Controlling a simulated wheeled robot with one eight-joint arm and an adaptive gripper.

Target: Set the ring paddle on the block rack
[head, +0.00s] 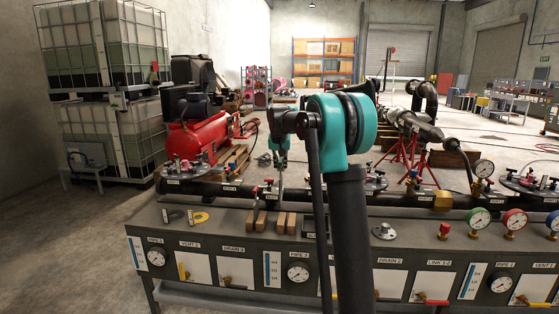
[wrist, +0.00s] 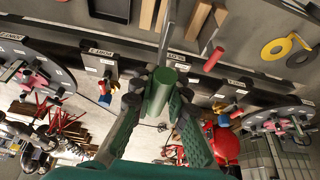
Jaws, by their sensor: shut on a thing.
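My gripper (wrist: 158,98) is shut on the green handle (wrist: 158,92) of a paddle, which I take to be the ring paddle. Its thin grey plate (wrist: 166,38) shows nearly edge-on, so its ring shape is not visible. In the head view my gripper (head: 279,152) is above the bench, and the grey plate (head: 281,180) hangs down from it. The block rack's brown blocks (head: 280,222) stand on the bench below; they also show in the wrist view (wrist: 198,24). The plate's lower end is near the blocks; I cannot tell whether it touches them.
A red-handled piece (wrist: 213,58) stands beside the held paddle. A yellow ring (head: 201,217) lies on the bench left of the blocks. A black pipe (head: 205,190) with valves runs behind. Gauges line the right. My arm hides the bench middle in the head view.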

